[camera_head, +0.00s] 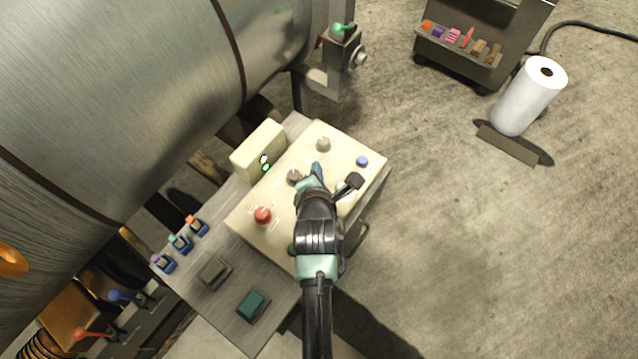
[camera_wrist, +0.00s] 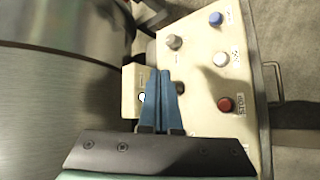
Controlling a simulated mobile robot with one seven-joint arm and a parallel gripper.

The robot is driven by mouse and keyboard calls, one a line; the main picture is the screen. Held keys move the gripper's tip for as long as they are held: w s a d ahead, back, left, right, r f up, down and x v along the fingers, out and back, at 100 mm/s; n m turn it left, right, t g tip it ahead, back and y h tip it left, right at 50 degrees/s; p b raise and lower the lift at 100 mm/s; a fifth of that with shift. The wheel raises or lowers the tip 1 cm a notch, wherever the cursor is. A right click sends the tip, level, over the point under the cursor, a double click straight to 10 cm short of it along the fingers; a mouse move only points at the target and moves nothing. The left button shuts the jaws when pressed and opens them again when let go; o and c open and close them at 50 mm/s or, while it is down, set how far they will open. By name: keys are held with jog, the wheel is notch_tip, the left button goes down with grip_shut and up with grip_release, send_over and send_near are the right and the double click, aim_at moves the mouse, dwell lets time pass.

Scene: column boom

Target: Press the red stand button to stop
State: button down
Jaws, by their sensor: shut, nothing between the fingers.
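The cream control panel (camera_head: 335,140) stands on a grey bench. In the wrist view a red button (camera_wrist: 225,104) sits on the panel's right side, beside a small label that seems to read STOP. In the head view my arm seems to cover that spot. A red mushroom-shaped button (camera_head: 263,215) shows in the head view on the panel's left row; it seems hidden under my gripper in the wrist view. My gripper (camera_wrist: 161,72) is shut and empty, its blue fingertips over the panel near a grey knob (camera_wrist: 180,87), left of the red button and apart from it.
A blue button (camera_wrist: 216,18), white button (camera_wrist: 220,59) and another knob (camera_wrist: 174,42) share the panel. A cream box (camera_head: 258,148) stands behind it, beside a large metal drum (camera_head: 110,90). Open floor (camera_head: 470,250) lies right.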

jog(key=s+f+n+g+p, duration=0.1)
jog(key=s+f+n, duration=0.1)
jog(key=s+f, duration=0.2)
jog(key=shift+s+f+n+g, duration=0.3)
jog(key=shift+f, duration=0.05)
notch_tip(320, 180, down, 9)
jog(key=b, duration=0.7)
jog(key=shift+r+b, duration=0.15)
jog(key=shift+b, duration=0.25)
dwell(1.3)
jog(key=shift+f+b, duration=0.3)
jog(key=shift+f, duration=0.1)
jog(key=shift+f+b, duration=0.45)
jog(key=shift+f, duration=0.1)
dwell(0.6)
jog(key=shift+r, duration=0.1)
jog(key=shift+r+p, duration=0.85)
jog(key=shift+p, duration=0.05)
